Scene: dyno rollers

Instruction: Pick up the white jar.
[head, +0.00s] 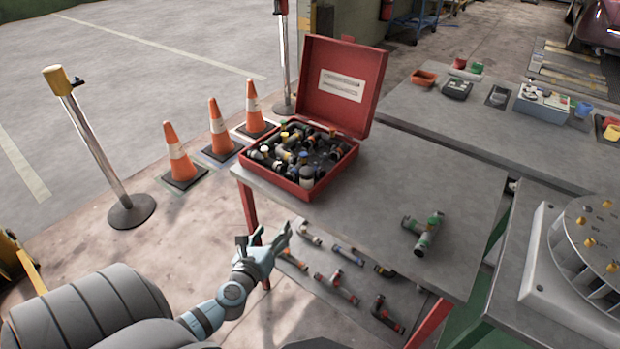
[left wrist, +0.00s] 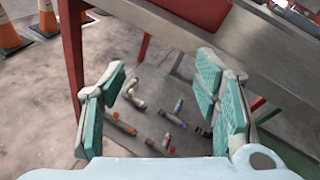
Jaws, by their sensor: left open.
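The case sits on the grey table, lid raised. My left gripper (head: 271,236) is open and empty, in front of the table's near edge, lower and nearer than the case. In the left wrist view the open teal fingers (left wrist: 160,90) have nothing between them but the lower shelf behind. The jar is not visible there. My right gripper is not in view.
A green-ended pipe fitting (head: 424,233) lies on the table (head: 400,190). Several fittings lie on the lower shelf (head: 310,262). Orange cones (head: 179,155) and a post (head: 95,150) stand left. A white machine (head: 570,270) is at right. The tabletop right of the case is mostly clear.

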